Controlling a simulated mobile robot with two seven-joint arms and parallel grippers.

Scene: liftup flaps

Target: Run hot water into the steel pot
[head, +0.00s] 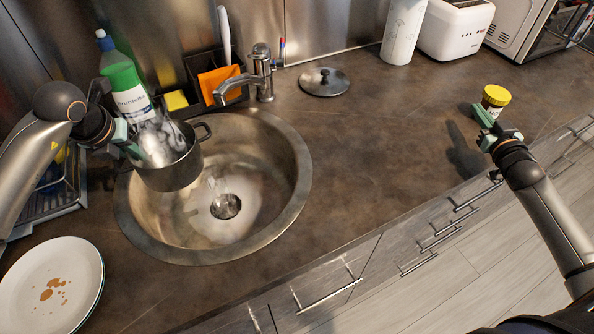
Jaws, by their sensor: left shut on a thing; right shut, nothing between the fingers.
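The steel pot (172,175) hangs over the left back part of the round sink (290,215), tilted a little. My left gripper (135,150) is shut on the pot at its left side. Whitish, blurred streaks show at the pot's mouth; I cannot tell whether they are water, steam or glare. The tap (262,72) stands behind the sink, its spout (222,92) ending right of and behind the pot. A small red and blue marked part (282,48) shows beside the tap. My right gripper (488,132) is shut and empty over the counter's right side.
A yellow-capped jar (495,97) stands right by my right gripper. A pot lid (324,82) lies right of the tap. A green bottle (122,85) and a caddy with sponges (205,80) stand behind the pot. A stained plate (75,285) lies front left. The middle counter is clear.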

